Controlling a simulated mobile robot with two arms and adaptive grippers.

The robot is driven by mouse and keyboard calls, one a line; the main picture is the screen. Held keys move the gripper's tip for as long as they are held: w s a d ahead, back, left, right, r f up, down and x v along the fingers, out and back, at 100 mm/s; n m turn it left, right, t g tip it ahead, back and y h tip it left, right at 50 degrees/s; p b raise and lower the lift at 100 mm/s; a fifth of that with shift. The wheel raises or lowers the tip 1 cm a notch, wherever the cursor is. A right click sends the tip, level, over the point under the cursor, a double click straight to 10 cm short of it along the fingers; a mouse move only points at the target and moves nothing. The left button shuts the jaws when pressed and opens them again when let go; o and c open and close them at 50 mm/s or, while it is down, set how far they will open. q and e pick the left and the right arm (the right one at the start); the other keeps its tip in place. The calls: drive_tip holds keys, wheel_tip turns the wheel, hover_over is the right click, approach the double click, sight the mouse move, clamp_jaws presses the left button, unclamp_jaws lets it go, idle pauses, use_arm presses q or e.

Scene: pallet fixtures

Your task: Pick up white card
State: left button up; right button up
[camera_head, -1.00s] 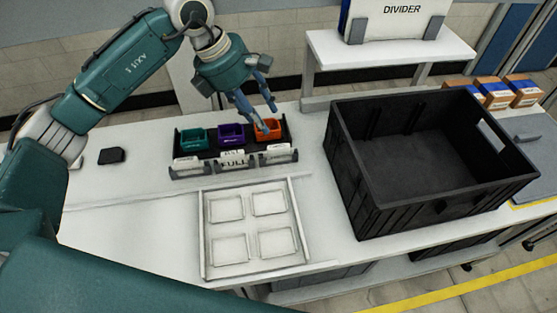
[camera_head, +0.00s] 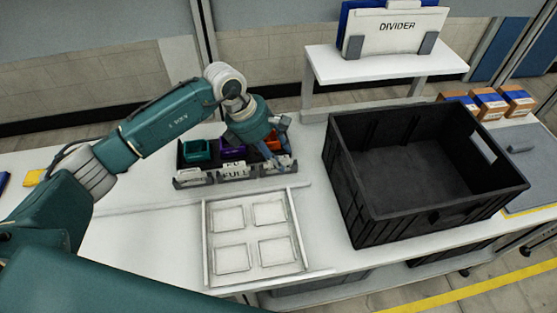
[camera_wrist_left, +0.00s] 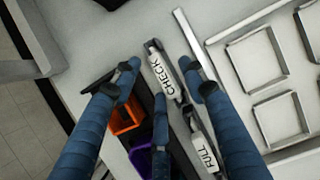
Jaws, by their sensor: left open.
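White cards stand in slots along the front of a black organizer (camera_head: 222,184). The card marked FULL (camera_head: 235,173) is in the middle, and another white card (camera_head: 193,178) is at the left. The card marked CHECK (camera_wrist_left: 166,76) lies between my left gripper's fingers in the wrist view, where FULL (camera_wrist_left: 205,153) shows below it. My left gripper (camera_head: 279,158) is open over the organizer's right end, partly hiding that end in the head view. Whether any finger touches the CHECK card I cannot tell. My right gripper is not in view.
Teal (camera_head: 197,150), purple (camera_head: 232,148) and orange (camera_head: 272,143) bins sit behind the cards. A white tray (camera_head: 208,240) with square recesses lies in front. A large black crate (camera_head: 385,215) stands at right. A divider (camera_head: 400,35) stands on the raised shelf.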

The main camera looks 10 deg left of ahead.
use_arm(q)
clamp_jaws()
idle(0.3)
